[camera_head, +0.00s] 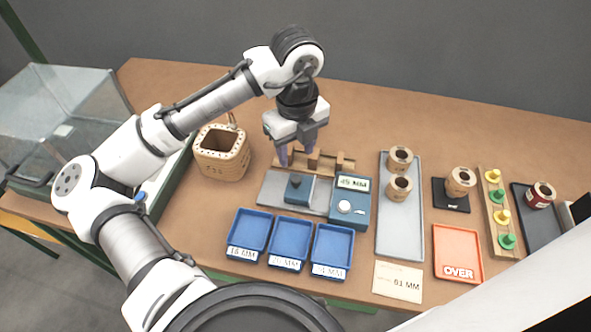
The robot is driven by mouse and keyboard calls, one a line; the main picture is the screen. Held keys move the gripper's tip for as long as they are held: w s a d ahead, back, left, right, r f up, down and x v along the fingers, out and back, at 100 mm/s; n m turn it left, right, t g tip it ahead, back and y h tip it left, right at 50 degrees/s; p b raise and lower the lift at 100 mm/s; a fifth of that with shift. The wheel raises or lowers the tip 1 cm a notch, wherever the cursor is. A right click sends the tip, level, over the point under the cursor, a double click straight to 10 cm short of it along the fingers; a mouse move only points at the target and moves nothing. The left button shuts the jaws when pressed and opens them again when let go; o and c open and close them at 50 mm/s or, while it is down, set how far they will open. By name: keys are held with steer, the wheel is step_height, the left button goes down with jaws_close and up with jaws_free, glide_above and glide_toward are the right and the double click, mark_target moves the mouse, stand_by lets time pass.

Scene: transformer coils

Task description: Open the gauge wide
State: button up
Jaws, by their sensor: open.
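The gauge has a grey base plate (268,192), a blue block with a dark knob (298,190) on it, and a blue head (349,213) at the right. The head bears a pale round knob (344,207) and a small display (353,183) that seems to read 45 MM. A gap of bare plate shows between block and head. My gripper (297,156) points down, open, above and behind the gauge, over a wooden rack (325,166). I see nothing between the fingers but part of the rack behind them. Whether the fingers touch the rack I cannot tell.
Three blue trays (290,242) with MM labels stand in front of the gauge. A wooden coil box (222,152) is at left, beside a glass case (60,120). At right are a grey tray (400,235) with two coils, a red OVER tray (458,255) and a peg strip (501,215).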

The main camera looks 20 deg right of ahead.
mark_target(295, 178)
step_height(295, 178, down, 9)
steer(key=shift+w+r+p, duration=0.1)
steer(key=shift+p, duration=0.3)
jaws_close()
steer(key=shift+w+a, duration=0.1)
